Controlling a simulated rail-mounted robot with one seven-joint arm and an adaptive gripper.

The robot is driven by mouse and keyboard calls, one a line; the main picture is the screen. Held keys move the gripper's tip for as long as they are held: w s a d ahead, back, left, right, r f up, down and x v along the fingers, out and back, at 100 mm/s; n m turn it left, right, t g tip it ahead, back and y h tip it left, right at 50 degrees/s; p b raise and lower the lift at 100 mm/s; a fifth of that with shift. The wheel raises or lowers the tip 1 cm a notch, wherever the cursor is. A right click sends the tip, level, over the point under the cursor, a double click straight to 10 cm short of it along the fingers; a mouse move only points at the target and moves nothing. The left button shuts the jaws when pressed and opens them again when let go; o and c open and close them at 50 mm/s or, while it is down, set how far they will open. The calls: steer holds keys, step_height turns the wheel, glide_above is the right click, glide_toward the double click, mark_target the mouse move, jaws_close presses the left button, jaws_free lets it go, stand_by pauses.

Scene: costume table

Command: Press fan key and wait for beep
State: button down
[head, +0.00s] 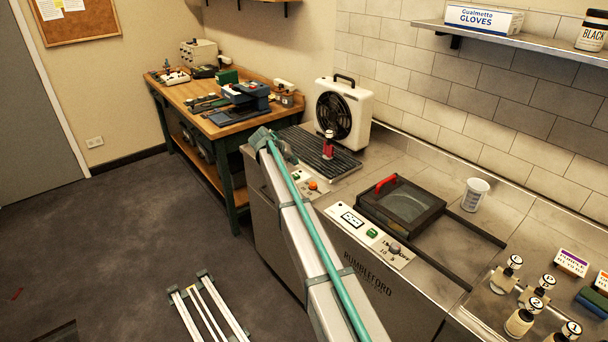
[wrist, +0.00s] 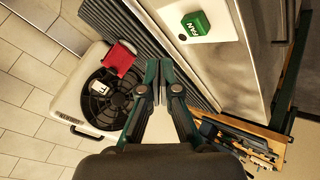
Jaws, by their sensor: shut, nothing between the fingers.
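The fan key is a green button marked FAN (wrist: 197,24) on a pale panel (wrist: 180,45), at the top of the wrist view. In the head view my gripper (head: 264,139) is over the counter's far left end, by the ribbed grille. The white fan (head: 343,113) stands behind the grille; the wrist view also shows it (wrist: 70,85).
A red-labelled bottle (head: 328,147) stands on the ribbed grille (head: 345,163) before the fan. An orange button (head: 313,185) is on the near panel. Right are a lidded dark tray (head: 400,205), another panel with a green button (head: 371,233), and a white cup (head: 475,194).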

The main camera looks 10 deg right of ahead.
mark_target(296, 177)
steer(key=shift+t, duration=0.3)
steer(key=w+r, duration=0.1)
steer(key=r, duration=0.1)
steer(key=w+r, duration=0.1)
steer(key=shift+w+d+r, duration=0.3)
steer(key=shift+f, duration=0.15)
step_height(296, 177, down, 8)
steer(key=shift+r+b, duration=0.15)
steer(key=shift+b, duration=0.95)
steer(key=shift+f, duration=0.45)
steer(key=shift+f+b, duration=0.1)
steer(key=shift+b, duration=0.25)
steer(key=shift+f+b, duration=0.35)
steer(key=shift+b, duration=0.05)
steer(key=shift+f+b, duration=0.4)
steer(key=shift+f, duration=0.1)
stand_by(0.5)
steer(key=shift+r, duration=0.95)
